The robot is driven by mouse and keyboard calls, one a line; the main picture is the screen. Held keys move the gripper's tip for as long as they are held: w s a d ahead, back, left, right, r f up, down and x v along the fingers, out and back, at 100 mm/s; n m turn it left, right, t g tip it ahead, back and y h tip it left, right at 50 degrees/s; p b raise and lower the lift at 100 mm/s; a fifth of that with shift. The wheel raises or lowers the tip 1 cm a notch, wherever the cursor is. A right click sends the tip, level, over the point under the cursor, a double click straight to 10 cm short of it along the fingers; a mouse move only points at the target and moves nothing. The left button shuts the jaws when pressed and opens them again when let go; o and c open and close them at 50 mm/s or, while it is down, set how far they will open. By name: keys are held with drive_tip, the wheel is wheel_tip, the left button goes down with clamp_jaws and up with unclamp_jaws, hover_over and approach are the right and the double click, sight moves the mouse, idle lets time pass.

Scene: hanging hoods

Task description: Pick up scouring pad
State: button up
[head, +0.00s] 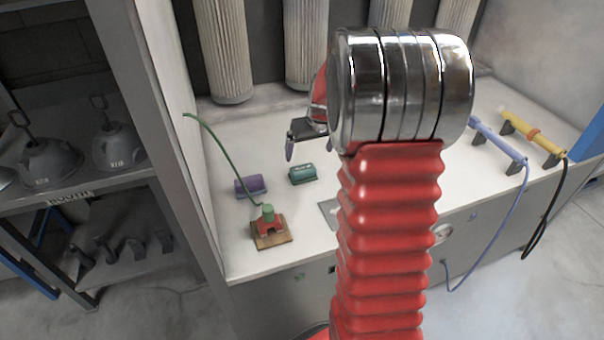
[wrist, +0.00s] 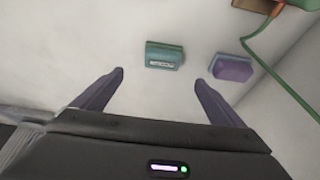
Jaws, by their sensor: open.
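Two small pad-like blocks lie on the white bench; I cannot tell for sure which is the scouring pad. The teal block (head: 303,174) has a pale label, which shows in the wrist view (wrist: 164,55). The purple block (head: 251,186) lies left of it in the head view and right of it in the wrist view (wrist: 232,68). My gripper (wrist: 160,79) is open and empty. In the wrist view the teal block appears just beyond the fingertips, between their lines. In the head view my gripper is above and behind the teal block, partly hidden by my arm.
A red-and-green device on a wooden block (head: 269,228) sits near the bench's front left, with a green hose (head: 222,147) rising from it. Pleated filter columns (head: 220,50) stand behind. Blue (head: 497,138) and yellow (head: 533,134) tools with cables lie at right.

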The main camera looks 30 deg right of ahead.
sight(303, 167)
drive_tip(key=x, duration=0.8)
drive_tip(key=shift+f, duration=0.1)
drive_tip(key=shift+f, duration=0.1)
drive_tip(key=shift+a+x, duration=0.15)
drive_tip(key=shift+x, duration=1.1)
drive_tip(key=shift+a+x, duration=0.1)
drive_tip(key=shift+x, duration=1.15)
drive_tip(key=shift+w, duration=0.1)
drive_tip(key=shift+c, duration=0.2)
drive_tip(key=c, duration=1.1)
wheel_tip(303, 167, up, 10)
drive_tip(key=shift+r, duration=0.1)
